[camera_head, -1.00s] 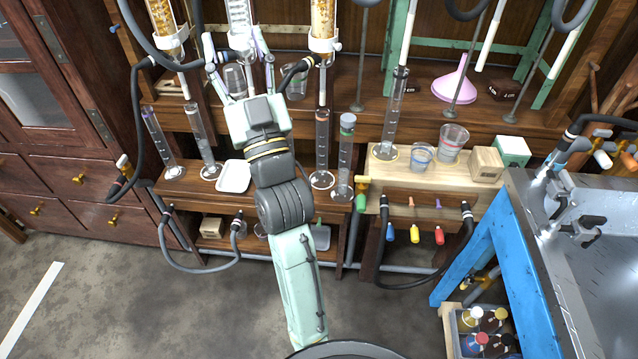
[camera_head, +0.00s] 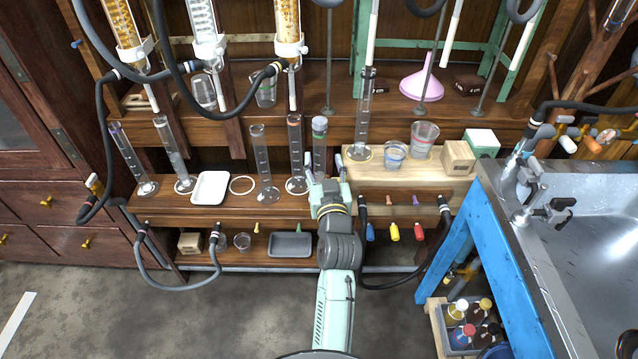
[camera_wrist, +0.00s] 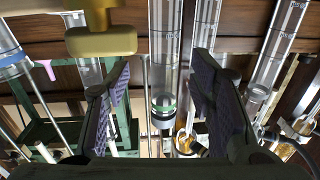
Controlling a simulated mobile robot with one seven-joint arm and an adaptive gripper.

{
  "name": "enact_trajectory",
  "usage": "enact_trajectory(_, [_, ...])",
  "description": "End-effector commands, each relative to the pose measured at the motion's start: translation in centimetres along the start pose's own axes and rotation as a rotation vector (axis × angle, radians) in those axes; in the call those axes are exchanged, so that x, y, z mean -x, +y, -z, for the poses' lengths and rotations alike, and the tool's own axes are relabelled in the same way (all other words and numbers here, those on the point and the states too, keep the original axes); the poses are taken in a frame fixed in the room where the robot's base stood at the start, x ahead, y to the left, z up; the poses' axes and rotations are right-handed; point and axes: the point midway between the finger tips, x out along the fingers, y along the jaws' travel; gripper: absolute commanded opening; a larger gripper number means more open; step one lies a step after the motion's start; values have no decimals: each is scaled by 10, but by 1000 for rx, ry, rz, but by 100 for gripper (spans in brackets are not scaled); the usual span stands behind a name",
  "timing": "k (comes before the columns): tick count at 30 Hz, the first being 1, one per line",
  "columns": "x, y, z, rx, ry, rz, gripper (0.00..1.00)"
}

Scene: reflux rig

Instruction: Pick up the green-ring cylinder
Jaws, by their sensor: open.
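The green-ring cylinder (camera_head: 319,133) is a tall clear graduated tube with a green band near its top. My gripper (camera_wrist: 162,88) is open, with visible space between each finger and the tube.
A pale wooden block (camera_head: 380,178) with beakers (camera_head: 424,138) is close on the right. A brass-coloured knob (camera_wrist: 100,41) shows near the left finger. A white tray (camera_head: 210,188) lies farther left.

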Motion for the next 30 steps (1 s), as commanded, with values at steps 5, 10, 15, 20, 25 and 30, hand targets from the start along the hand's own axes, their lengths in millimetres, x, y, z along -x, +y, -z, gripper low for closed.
enact_trajectory(5, [-25, -4, -3, 0, -1, 2, 50])
enact_trajectory(10, [-46, -5, -5, 0, 1, 2, 50])
enact_trajectory(15, [-50, -5, -7, 0, 1, 2, 50])
enact_trajectory(20, [-50, -5, -7, 0, 1, 1, 47])
enact_trajectory(25, [-50, -5, -7, 0, 1, 1, 36])
enact_trajectory(30, [-50, -5, -7, 0, 1, 1, 24])
